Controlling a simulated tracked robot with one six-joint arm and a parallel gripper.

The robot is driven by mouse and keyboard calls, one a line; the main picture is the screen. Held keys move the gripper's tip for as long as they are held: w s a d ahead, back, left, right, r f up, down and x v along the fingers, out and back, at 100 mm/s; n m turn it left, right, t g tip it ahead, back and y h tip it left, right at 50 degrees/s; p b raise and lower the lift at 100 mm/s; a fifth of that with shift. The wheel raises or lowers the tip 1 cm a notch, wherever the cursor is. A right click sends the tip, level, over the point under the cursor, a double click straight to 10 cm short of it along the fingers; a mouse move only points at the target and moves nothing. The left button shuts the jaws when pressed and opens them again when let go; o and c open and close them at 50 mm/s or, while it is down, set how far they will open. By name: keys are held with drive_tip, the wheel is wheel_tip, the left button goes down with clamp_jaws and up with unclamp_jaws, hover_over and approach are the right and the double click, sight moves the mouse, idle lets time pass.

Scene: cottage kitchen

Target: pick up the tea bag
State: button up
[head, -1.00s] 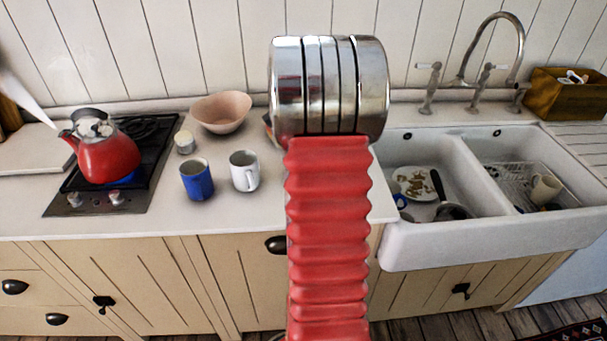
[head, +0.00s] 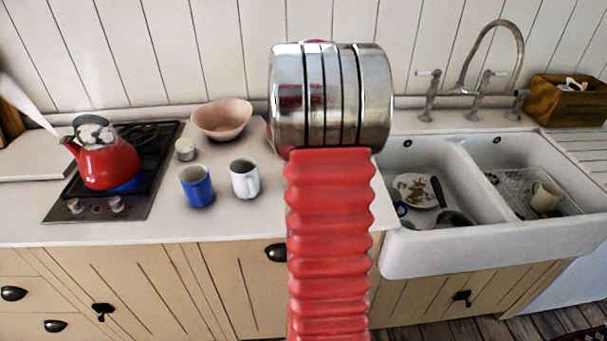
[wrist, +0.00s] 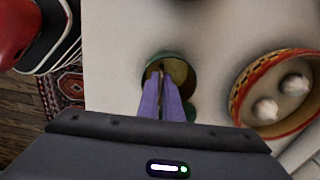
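My gripper (wrist: 161,80) shows in the wrist view as two purple fingers pointing into or over a small round green container (wrist: 184,76) with a yellowish inside. The fingertips are close together, with a thin brownish strip between them. I cannot tell whether that strip is part of the tea bag or only the background in the gap. No tea bag can be made out clearly in either view. In the head view my own arm hides the gripper and the counter behind it.
In the wrist view a red-rimmed round bowl (wrist: 240,92) with pale round things stands right of the container. In the head view, a blue mug (head: 197,188), a white mug (head: 243,180), a pinkish bowl (head: 222,118) and a red kettle (head: 108,167) stand left of my arm. A double sink (head: 440,260) is right.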

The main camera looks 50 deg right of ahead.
wheel_tip(320, 180, up, 8)
drive_tip(key=shift+f, duration=0.2)
drive_tip(key=shift+s, duration=0.1)
idle(1.7)
